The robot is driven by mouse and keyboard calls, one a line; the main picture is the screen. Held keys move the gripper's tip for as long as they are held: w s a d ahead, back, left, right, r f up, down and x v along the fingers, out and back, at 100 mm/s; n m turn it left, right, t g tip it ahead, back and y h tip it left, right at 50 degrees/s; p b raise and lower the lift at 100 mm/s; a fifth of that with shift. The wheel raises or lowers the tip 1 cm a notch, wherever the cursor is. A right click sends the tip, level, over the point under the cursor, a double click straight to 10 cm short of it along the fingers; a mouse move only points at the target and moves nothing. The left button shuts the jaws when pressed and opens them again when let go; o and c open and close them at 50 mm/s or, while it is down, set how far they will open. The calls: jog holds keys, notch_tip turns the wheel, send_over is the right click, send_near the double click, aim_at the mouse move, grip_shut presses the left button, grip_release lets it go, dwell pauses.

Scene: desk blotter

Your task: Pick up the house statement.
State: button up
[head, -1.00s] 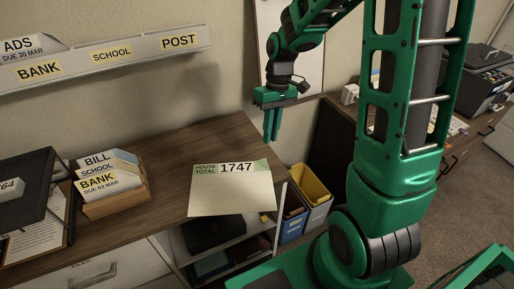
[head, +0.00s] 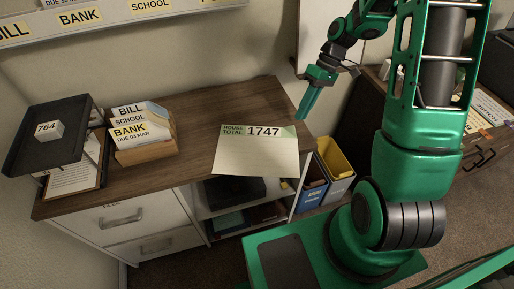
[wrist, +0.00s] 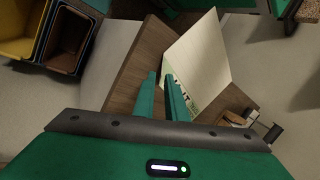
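The house statement (head: 255,162) is a cream sheet with a green header reading "HOUSE TOTAL" and "1747". It lies at the right end of the wooden desk, and its lower part sticks out past the front edge. In the wrist view the sheet (wrist: 200,52) shows beyond the fingers, partly hidden by the right finger. My gripper (head: 302,116) is up and to the right of the sheet in the head view, fingers pointing down, apart from it. In the wrist view its fingers (wrist: 160,78) are a little apart with nothing between them.
A wooden letter box (head: 147,152) with BILL and BANK cards stands left of the sheet. A black tray (head: 38,155) sits at the far left. A yellow bin (head: 337,158) and blue bin stand beyond the desk's right end. The desk (head: 195,150) between box and sheet is bare.

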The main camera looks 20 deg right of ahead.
jog(key=x, duration=0.5)
jog(key=shift+s+a, duration=0.1)
jog(key=shift+s, duration=0.05)
grip_shut()
jog(key=shift+r, duration=0.1)
